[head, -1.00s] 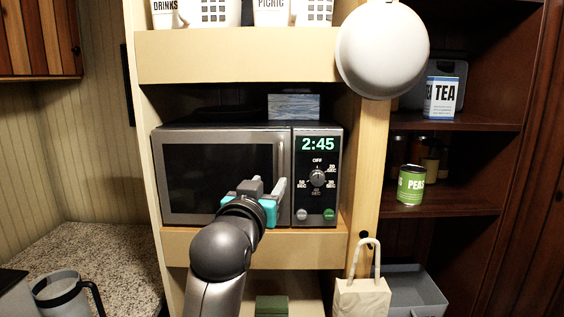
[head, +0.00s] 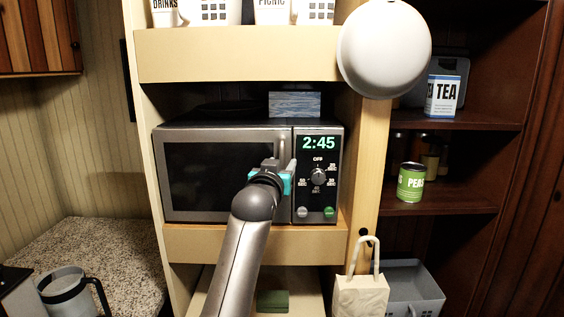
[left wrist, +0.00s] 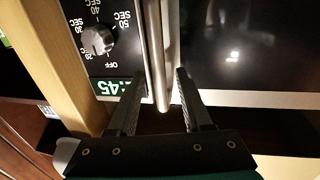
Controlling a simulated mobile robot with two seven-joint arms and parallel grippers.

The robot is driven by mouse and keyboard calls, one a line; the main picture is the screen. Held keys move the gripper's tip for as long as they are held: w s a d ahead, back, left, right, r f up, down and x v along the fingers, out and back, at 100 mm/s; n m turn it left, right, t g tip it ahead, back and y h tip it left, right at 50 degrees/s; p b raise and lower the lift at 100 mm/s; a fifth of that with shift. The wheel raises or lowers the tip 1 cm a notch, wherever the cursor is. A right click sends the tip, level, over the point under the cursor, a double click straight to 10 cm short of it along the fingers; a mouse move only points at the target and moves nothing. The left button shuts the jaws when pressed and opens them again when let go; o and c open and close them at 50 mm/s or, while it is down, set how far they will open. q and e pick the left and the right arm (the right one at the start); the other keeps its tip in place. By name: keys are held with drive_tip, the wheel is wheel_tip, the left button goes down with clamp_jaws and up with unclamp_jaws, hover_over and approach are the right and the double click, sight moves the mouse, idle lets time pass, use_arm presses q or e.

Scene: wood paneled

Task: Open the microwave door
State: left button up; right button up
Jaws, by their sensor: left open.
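The microwave (head: 340,160) is dark grey and sits on a shelf, with its door (head: 210,180) shut. The door's upright metal handle (head: 282,146) is on the door's right side, beside the control panel. My left gripper (head: 279,165) is at the handle. In the left wrist view, my left gripper (left wrist: 159,80) is open, with one finger on each side of the handle (left wrist: 155,45). The picture does not show firm contact. The gripper and arm hide the handle's lower part in the head view. My right gripper is not in view.
The wooden shelf unit (head: 240,58) frames the microwave above and below. A white round pan (head: 385,48) hangs at the upper right. A bag (head: 361,296) hangs lower right. A mug (head: 68,298) stands on the left counter (head: 95,252).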

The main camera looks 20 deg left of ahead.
use_arm(q)
drive_tip(key=shift+w, duration=0.55)
clamp_jaws()
idle(1.2)
